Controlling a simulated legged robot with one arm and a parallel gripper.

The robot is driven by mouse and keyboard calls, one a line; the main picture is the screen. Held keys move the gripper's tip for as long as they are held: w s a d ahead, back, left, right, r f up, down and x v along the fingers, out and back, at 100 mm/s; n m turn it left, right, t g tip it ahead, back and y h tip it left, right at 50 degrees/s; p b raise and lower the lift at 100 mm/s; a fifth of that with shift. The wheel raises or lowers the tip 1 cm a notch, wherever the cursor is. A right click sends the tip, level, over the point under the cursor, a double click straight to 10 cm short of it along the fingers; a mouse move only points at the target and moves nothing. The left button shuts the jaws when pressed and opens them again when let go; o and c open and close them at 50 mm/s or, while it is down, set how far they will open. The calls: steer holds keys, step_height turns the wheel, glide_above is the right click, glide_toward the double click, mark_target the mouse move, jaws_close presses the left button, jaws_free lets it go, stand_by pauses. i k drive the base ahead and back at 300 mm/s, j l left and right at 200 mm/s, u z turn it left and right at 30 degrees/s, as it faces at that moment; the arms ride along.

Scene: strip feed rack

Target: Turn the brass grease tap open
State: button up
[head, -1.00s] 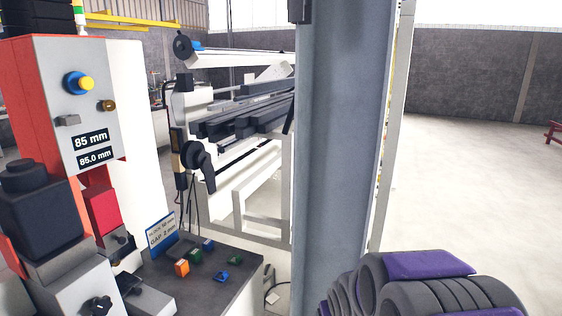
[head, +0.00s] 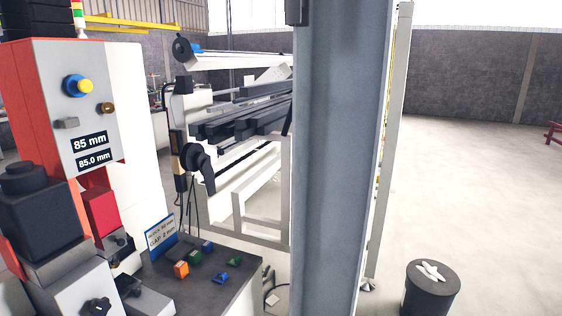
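A small round brass-coloured fitting (head: 107,108) sits on the grey front panel of the red and white machine at the left. It is the only brass-looking part I can make out. I cannot tell whether it is the grease tap or which way it is turned. My gripper is not in view, and nothing is touching the fitting.
Near the fitting are a blue and yellow button (head: 79,85) and two black readouts (head: 91,142). Coloured blocks lie on a dark bench (head: 222,284). A grey column (head: 338,160) stands mid-view, with a dark bin (head: 428,297) and open floor to its right.

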mark_target(107, 108)
steer(key=u, duration=1.5)
